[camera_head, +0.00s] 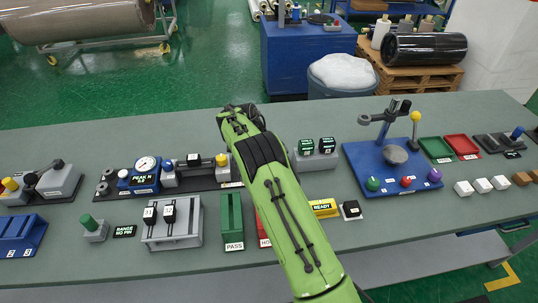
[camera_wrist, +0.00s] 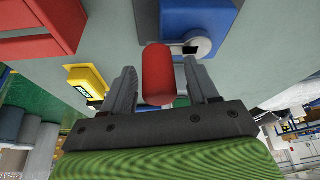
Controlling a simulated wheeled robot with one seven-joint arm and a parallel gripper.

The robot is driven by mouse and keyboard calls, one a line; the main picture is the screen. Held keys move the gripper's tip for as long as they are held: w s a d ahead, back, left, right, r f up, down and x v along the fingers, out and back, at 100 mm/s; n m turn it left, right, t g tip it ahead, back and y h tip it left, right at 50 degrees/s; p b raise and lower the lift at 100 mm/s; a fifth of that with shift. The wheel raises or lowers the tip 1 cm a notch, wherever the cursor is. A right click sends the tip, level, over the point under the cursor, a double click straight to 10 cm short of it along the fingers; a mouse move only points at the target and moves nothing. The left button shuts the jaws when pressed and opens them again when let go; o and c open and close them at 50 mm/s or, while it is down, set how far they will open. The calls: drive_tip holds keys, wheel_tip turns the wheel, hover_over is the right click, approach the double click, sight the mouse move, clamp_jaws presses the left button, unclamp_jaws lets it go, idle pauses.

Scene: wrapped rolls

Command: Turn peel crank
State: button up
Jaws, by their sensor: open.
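In the wrist view, a red rounded handle (camera_wrist: 157,76) stands out from a grey-white round hub (camera_wrist: 189,43) on a blue block (camera_wrist: 203,19); it looks like the peel crank. My gripper (camera_wrist: 160,69) is open, with one finger on each side of the red handle. A gap shows on both sides, widest on the left, so the fingers look apart from it. In the head view, my green arm covers this spot; the crank and my fingertips are hidden there. A blue gauge unit (camera_head: 144,181) marked PEEL N stands left of my arm.
A yellow READY box (camera_head: 323,208) lies right of my arm; it also shows in the wrist view (camera_wrist: 87,81). A red tray (camera_wrist: 42,28) is near the gripper. A green PASS tray (camera_head: 232,218) stands to the left, a blue plate with posts (camera_head: 363,158) to the right.

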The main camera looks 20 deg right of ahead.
drive_tip(key=p+v, duration=0.4)
drive_tip(key=v, duration=1.1)
drive_tip(key=shift+r, duration=0.35)
drive_tip(key=shift+w, duration=0.1)
drive_tip(key=s+d+r+n+t+y, duration=0.3)
drive_tip(key=s+r+n, duration=0.5)
drive_tip(key=s+r, duration=0.7)
drive_tip(key=s+a+f+n+t, duration=0.1)
drive_tip(key=s+n, duration=0.4)
drive_tip(key=s, duration=0.6)
drive_tip(key=s+a+f+n+t+y, duration=0.1)
drive_tip(key=s+a+f+n, duration=0.2)
drive_tip(key=s, duration=0.8)
drive_tip(key=shift+a+n+t+y, duration=0.15)
drive_tip(key=shift+n+t+y, duration=0.15)
drive_tip(key=shift+n, duration=0.8)
drive_tip(key=shift+o, duration=0.4)
drive_tip(key=shift+s, duration=0.1)
